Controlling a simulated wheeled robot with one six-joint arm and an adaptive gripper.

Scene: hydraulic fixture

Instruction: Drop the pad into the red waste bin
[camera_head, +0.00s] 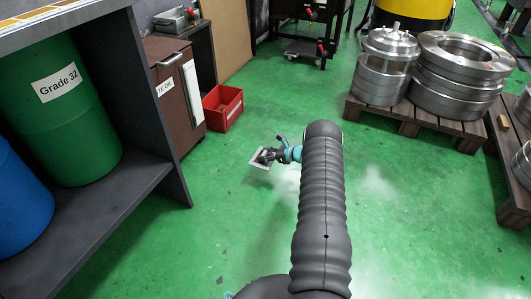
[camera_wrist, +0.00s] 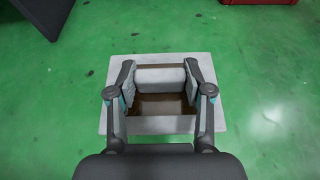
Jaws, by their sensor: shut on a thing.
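The pad (camera_head: 257,164) is a flat, light grey square in my gripper (camera_head: 266,156), held over the green floor. In the wrist view the pad (camera_wrist: 160,125) has a brown middle and a pale block between the fingertips. My gripper (camera_wrist: 160,82) is shut on it, with one finger at each side of the block. The red waste bin (camera_head: 231,114) is an open box on the floor, beyond the pad and a little left in the head view. A red edge of it (camera_wrist: 262,2) shows at the top right of the wrist view.
A brown cabinet (camera_head: 168,103) stands just left of the bin. A dark shelf (camera_head: 110,205) with green (camera_head: 62,115) and blue drums (camera_head: 15,195) is at left. Pallets (camera_head: 420,122) with metal parts are at right. The floor between pad and bin looks clear.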

